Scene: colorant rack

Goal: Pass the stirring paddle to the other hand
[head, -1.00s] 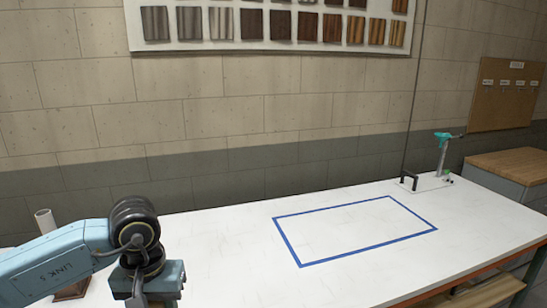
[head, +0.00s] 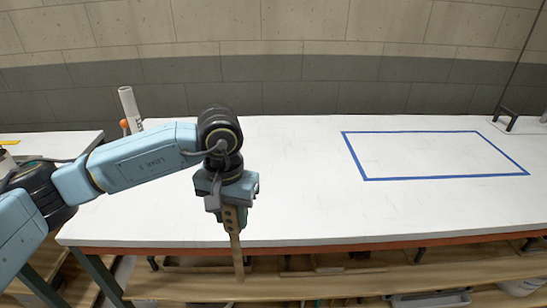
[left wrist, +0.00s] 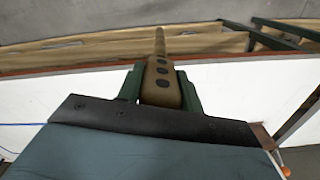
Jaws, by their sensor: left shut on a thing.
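The stirring paddle (head: 235,248) is a long tan wooden piece with dark round holes or spots in its broad part. It hangs below my left gripper (head: 232,208), in front of the table's front edge. In the left wrist view my left gripper (left wrist: 160,88) has its green fingers on both sides of the paddle (left wrist: 161,74); it is shut on the broad part, and the thin end points away from the camera. My right gripper is not in view.
The white table (head: 290,205) is mostly bare, with a blue outlined rectangle (head: 435,178) on the right. A white tube (head: 130,108) stands at the back left. Wooden shelving (head: 330,285) runs below the table.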

